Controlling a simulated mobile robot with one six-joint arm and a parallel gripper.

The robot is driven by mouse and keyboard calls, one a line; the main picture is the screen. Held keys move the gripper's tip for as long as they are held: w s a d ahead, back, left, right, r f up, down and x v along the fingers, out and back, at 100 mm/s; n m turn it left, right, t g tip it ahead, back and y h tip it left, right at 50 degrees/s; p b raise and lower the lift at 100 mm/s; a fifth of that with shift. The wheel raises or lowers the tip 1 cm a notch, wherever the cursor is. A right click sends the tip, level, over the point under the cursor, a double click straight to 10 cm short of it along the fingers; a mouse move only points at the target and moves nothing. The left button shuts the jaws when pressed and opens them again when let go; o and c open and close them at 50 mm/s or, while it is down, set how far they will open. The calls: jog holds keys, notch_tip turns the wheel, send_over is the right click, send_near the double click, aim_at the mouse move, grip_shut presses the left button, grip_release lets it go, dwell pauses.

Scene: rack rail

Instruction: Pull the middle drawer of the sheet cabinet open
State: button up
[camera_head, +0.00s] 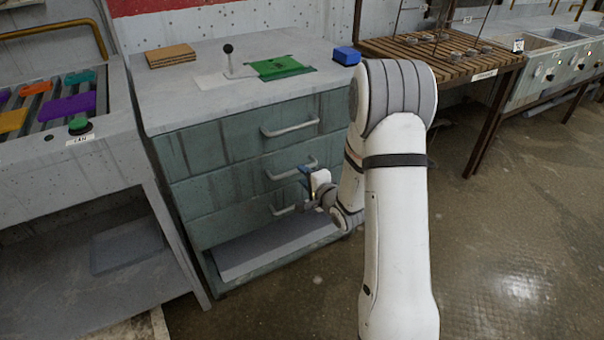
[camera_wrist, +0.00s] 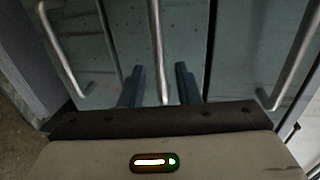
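The sheet cabinet (camera_head: 222,140) is grey-green with three drawers, each with a pale bar handle, and all look shut. The middle drawer (camera_head: 225,185) has its handle (camera_head: 280,175) at my gripper (camera_head: 304,174), near the handle's right end. In the wrist view the middle handle (camera_wrist: 157,40) runs between the two dark blue fingers of my gripper (camera_wrist: 159,75). The fingers are apart, with a gap on each side of the bar. Part of the handle's right end is hidden by my gripper in the head view.
Top handle (camera_head: 290,129) and bottom handle (camera_head: 283,210) lie close above and below. A knobbed lever (camera_head: 229,60), green sheet (camera_head: 280,67) and blue block (camera_head: 347,55) are on the cabinet top. A grey bench (camera_head: 120,140) stands left. Floor (camera_head: 490,240) is clear at right.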

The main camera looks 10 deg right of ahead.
aim_at(296, 170)
jog(key=b+x, duration=0.1)
jog(key=x, duration=0.4)
jog(key=shift+w+a, duration=0.1)
jog(key=shift+w, duration=0.1)
grip_shut()
